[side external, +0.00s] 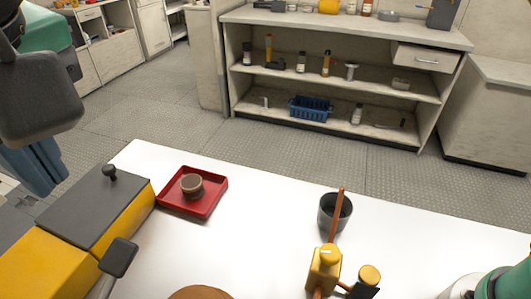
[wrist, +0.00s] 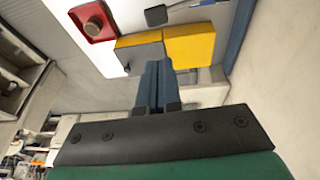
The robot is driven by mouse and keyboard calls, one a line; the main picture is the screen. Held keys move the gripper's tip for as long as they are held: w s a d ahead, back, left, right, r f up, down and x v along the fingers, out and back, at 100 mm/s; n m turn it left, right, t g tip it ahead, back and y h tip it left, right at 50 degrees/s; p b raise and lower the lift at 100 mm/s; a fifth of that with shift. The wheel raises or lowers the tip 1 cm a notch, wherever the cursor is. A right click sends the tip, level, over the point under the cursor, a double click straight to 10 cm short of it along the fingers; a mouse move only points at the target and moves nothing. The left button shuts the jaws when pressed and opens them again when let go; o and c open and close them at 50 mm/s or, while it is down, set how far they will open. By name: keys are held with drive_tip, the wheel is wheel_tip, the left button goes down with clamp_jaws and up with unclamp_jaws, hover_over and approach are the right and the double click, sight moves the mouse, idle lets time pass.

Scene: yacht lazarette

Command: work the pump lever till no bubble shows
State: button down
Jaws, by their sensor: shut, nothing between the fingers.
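A yellow box with a dark grey lid (side external: 98,207) and a black knob stands at the left of the white table. Beside its near right edge is a dark grey paddle on a rod (side external: 118,257), which looks like the pump lever. The paddle also shows at the top of the wrist view (wrist: 157,15), beyond the yellow and grey box (wrist: 188,45). My gripper (wrist: 158,70) has its blue fingers shut together and empty. In the side view my gripper (side external: 45,188) hangs at the left, apart from the paddle. I can make out no bubble or window.
A red tray (side external: 213,201) holds a round brown-topped piece (side external: 192,184). A dark cup (side external: 325,212) with a brown stick stands at the right, behind yellow-capped fittings (side external: 325,268). A brown disc (side external: 200,293) is at the front edge. The table's middle (side external: 265,235) is clear.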

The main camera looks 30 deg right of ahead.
sight(119, 248)
drive_tip(key=shift+f, duration=0.1)
drive_tip(key=x, duration=1.2)
drive_tip(key=shift+s+d+f, duration=0.1)
drive_tip(key=shift+d+f, duration=0.25)
drive_tip(key=shift+d, duration=0.05)
drive_tip(key=shift+d+f, duration=0.1)
drive_tip(key=shift+f, duration=0.5)
drive_tip(key=shift+w+d+f, duration=0.2)
drive_tip(key=shift+w+f, duration=0.1)
drive_tip(key=shift+f, duration=0.1)
drive_tip(key=f+g+y, duration=0.1)
drive_tip(key=f, duration=0.1)
drive_tip(key=w+d+f, duration=0.1)
drive_tip(key=f+g+y, duration=0.1)
drive_tip(key=f, duration=0.1)
drive_tip(key=shift+w+d+f+g+y, duration=0.25)
drive_tip(key=shift+w+f+g+y, duration=0.05)
